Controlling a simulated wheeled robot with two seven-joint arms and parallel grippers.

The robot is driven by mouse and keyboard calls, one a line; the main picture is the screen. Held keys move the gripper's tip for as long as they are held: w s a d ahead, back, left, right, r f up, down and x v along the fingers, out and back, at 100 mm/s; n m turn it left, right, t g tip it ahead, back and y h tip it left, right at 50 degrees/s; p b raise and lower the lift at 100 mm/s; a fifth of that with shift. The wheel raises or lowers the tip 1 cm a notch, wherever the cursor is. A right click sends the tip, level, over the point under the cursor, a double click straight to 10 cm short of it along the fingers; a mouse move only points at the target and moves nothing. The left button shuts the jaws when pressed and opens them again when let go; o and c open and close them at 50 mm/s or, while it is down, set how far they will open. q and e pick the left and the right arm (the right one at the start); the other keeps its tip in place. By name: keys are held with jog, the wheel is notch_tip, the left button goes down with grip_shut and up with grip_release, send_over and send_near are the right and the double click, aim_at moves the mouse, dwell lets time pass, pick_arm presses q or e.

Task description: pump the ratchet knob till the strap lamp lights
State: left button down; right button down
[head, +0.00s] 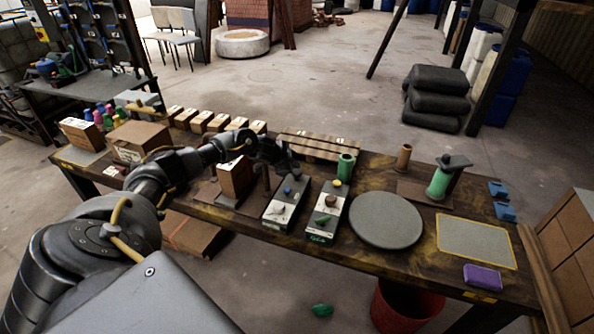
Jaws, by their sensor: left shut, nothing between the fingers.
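My left arm reaches in from the left, and my left gripper (284,163) is shut and empty above the table, just behind two narrow control boxes. The left control box (281,212) has a blue dome and a dark knob on top. The right control box (324,217) has a yellow dome and a brown knob. A brown block (235,177) stands on a dark base left of the boxes, beside a thin dark post. I cannot tell which part is the ratchet knob or whether any lamp is lit. My right gripper is out of view.
The worn table (390,262) also holds a round grey disc (386,220), a green cylinder (346,166), a grey yellow-edged mat (476,241), a purple block (482,277) and a row of small cartons (200,121). A red bin (398,307) stands below the front edge.

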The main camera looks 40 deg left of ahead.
pick_arm(q)
notch_tip(320, 180, up, 5)
jog(key=p, duration=0.5)
dwell(0.4)
jog(key=shift+f, duration=0.1)
dwell(2.4)
